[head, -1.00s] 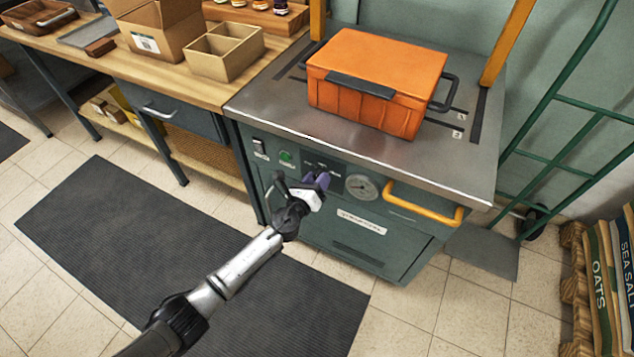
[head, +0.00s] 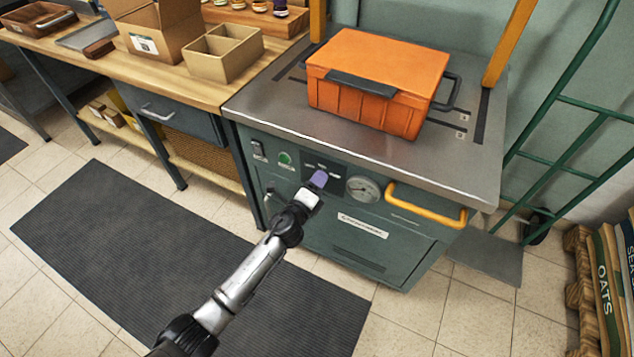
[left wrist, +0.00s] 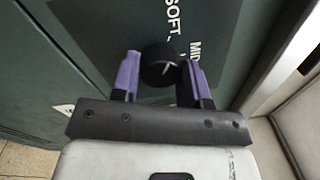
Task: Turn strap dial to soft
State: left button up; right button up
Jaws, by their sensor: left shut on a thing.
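The strap dial (left wrist: 160,66) is a round black knob with a white mark on the dark green front panel of the strapping machine (head: 362,249). In the left wrist view the words SOFT and MID show on the panel beyond it. I cannot tell exactly which word the white mark points at. My left gripper (head: 319,179) is at the panel, its purple fingers (left wrist: 158,76) on both sides of the dial and shut on it. In the head view the gripper hides the dial. My right gripper is not in view.
An orange case (head: 375,80) sits on the machine's steel top. Right of the dial are a round gauge (head: 363,189) and a yellow handle (head: 425,206); left are a green button (head: 285,158) and a switch (head: 258,150). A dark mat (head: 190,260) lies on the floor.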

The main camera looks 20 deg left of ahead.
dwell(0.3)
pick_arm(q)
jog(key=o, duration=0.9)
jog(key=s, duration=0.4)
jog(key=s+a+p, duration=0.1)
jog(key=s, duration=0.4)
jog(key=s+p, duration=0.1)
jog(key=s, duration=0.3)
jog(key=shift+s+a+f, duration=0.3)
jog(key=shift+s+a, duration=0.05)
jog(key=shift+a, duration=0.05)
